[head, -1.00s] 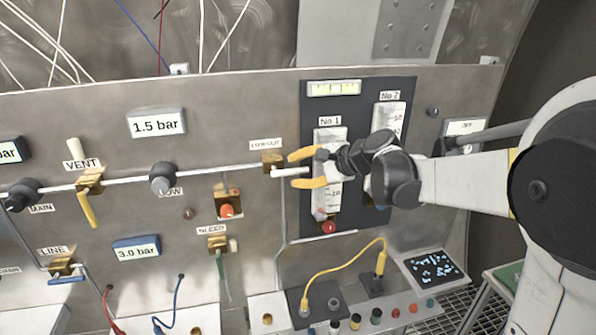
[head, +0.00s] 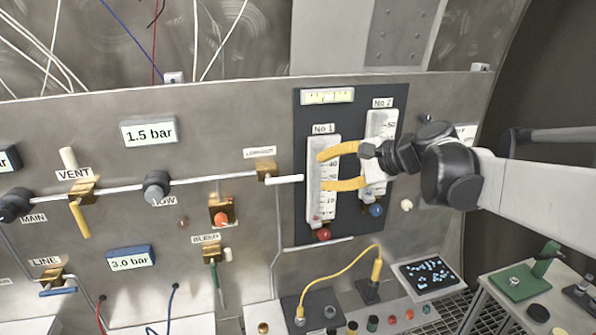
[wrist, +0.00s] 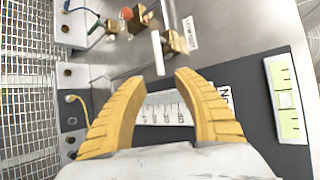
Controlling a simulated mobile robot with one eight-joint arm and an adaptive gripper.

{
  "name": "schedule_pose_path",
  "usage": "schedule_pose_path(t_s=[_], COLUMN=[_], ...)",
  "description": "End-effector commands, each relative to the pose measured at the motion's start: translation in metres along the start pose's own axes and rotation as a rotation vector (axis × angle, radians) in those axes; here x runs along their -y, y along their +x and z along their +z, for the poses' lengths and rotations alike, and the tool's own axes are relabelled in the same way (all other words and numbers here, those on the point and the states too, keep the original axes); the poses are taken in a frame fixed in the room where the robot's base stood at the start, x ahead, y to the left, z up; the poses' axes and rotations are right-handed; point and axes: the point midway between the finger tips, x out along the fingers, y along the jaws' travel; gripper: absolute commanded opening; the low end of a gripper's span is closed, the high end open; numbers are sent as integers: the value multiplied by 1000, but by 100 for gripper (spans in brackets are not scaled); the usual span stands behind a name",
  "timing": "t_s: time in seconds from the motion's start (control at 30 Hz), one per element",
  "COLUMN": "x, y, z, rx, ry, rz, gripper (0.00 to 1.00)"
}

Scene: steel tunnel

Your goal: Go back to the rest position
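My gripper (head: 330,168) has two yellow fingers and is open and empty. In the head view it is in front of the No 1 gauge (head: 322,204), to the right of the white-handled valve (head: 284,180). A gap shows between the fingers and that handle. In the wrist view the fingers of my gripper (wrist: 160,105) are spread apart, with the white valve handle (wrist: 158,52) beyond their tips and the gauge scale (wrist: 166,112) behind them. My arm reaches in from the right of the head view.
The steel panel carries the VENT valve (head: 79,207), the LOW knob (head: 156,187), the BLEED valve (head: 213,252) and pressure displays. A yellow cable (head: 335,265) hangs below the gauges. A bench with a green device (head: 515,281) stands at the lower right.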

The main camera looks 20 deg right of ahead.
Motion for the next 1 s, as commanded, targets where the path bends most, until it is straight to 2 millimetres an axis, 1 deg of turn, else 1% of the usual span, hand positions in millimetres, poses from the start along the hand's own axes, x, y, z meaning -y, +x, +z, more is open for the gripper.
schedule_pose_path(t_s=[0.1,0.33,0.37,0.4,0.47,0.57,0.6,0.67,0.7,0.77,0.8,0.9,1.0], x=[0,-1,-3,-10,-28,-84,-115,-165,-198,-247,-276,-334,-371], y=[-3,-3,-2,0,5,17,21,25,26,27,26,22,18], z=[0,0,1,4,11,31,40,52,57,63,64,62,57], rx=[0,0,-1,-4,-14,-41,-56,-76,-89,-104,-113,-129,-139], ry=[0,-2,-7,-22,-70,-224,-312,-466,-574,-742,-849,-1087,-1264], rz=[0,1,5,15,45,138,188,271,325,405,454,557,630], gripper=[37,37,37,37,37,37,37,37,37,37,37,37,37])
